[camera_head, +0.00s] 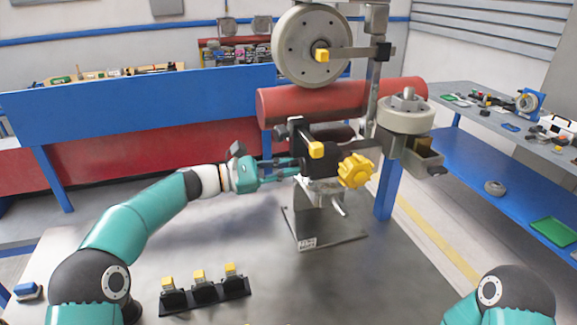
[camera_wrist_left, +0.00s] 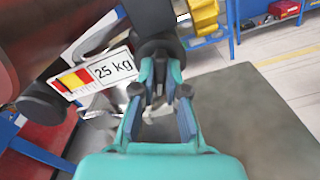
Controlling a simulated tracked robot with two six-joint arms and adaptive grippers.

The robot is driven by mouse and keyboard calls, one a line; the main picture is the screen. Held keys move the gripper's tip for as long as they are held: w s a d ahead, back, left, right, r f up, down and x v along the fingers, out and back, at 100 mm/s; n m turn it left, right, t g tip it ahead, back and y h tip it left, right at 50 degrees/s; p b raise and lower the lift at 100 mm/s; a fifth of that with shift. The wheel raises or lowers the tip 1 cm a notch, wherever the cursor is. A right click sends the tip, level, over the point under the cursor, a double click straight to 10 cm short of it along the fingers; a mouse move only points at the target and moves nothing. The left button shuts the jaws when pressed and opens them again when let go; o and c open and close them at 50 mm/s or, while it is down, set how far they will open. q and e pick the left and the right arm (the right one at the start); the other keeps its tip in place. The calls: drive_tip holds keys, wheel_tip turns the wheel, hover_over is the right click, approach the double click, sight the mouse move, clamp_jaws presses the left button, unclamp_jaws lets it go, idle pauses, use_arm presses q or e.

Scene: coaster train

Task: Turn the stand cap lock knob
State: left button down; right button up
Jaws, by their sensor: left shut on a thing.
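The stand (camera_head: 308,215) rises from a dark base plate on the grey table and carries a black clamp head with a yellow-tipped lever (camera_head: 316,150) and a yellow star knob (camera_head: 355,171). My left gripper (camera_head: 291,170) reaches it from the left, at the black head's left side. In the left wrist view its fingers (camera_wrist_left: 161,75) are closed at a dark round knob (camera_wrist_left: 158,46), taken as the stand cap lock knob. The fingers partly cover it, and its turn angle cannot be told. My right gripper is out of view.
A red cylinder (camera_head: 280,105), labelled 25 kg in the wrist view (camera_wrist_left: 112,68), lies behind the stand. A grey wheel (camera_head: 311,46) and a weight (camera_head: 404,115) stand above. A black rack (camera_head: 205,293) with yellow-topped pieces is in front.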

use_arm(q)
drive_tip(key=n, duration=0.5)
idle(0.5)
drive_tip(key=c, duration=1.2)
unclamp_jaws()
drive_tip(key=shift+w, duration=0.1)
drive_tip(key=v, duration=1.2)
drive_tip(key=shift+f, duration=0.1)
